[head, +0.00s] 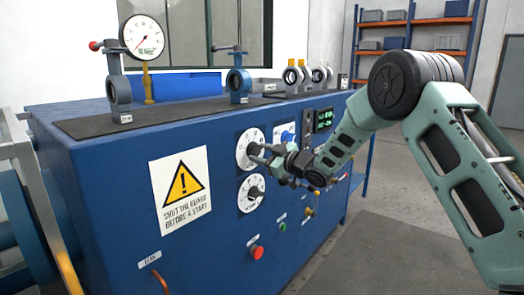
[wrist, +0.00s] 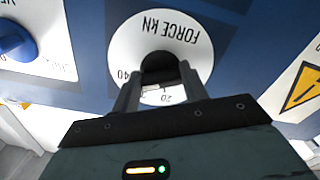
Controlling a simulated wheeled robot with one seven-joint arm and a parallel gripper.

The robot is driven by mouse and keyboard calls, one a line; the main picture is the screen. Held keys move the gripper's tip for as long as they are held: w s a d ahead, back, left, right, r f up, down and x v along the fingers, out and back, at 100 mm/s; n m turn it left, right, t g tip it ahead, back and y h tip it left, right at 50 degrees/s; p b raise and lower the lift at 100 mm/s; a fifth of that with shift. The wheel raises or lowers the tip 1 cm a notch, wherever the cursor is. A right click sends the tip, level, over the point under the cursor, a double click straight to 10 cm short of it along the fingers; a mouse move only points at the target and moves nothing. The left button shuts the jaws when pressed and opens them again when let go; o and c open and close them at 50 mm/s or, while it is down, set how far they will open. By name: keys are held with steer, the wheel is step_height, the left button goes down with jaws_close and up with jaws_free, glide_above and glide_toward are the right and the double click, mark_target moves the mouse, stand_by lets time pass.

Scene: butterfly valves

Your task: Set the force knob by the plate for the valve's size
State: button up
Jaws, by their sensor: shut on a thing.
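The force dial (head: 243,160) is the upper white dial on the blue cabinet's front. In the wrist view the dial (wrist: 125,48) reads "FORCE kN" upside down, with 40 and 20 legible. Its black knob (wrist: 158,66) sits between the two fingers of my gripper (wrist: 160,90). My gripper (head: 262,155) is shut on this knob, and the fingers hide part of the scale. Butterfly valves stand on the bench top: one at the left (head: 120,92), one in the middle (head: 238,84), several at the right. Small white plates (head: 126,119) are by them, too small to read.
A second white dial with a black knob (head: 253,191) is just below. A blue knob (head: 287,136) and a green-lit display (head: 324,119) are to the right. A red button (head: 257,252) and a warning sign (head: 181,188) are on the front. Floor at the right is clear.

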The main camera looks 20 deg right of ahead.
steer(key=shift+f+m, duration=0.1)
steer(key=shift+m, duration=0.4)
steer(key=o, duration=1)
steer(key=v, duration=1.7)
steer(key=shift+s+d, duration=0.1)
steer(key=shift+s, duration=0.05)
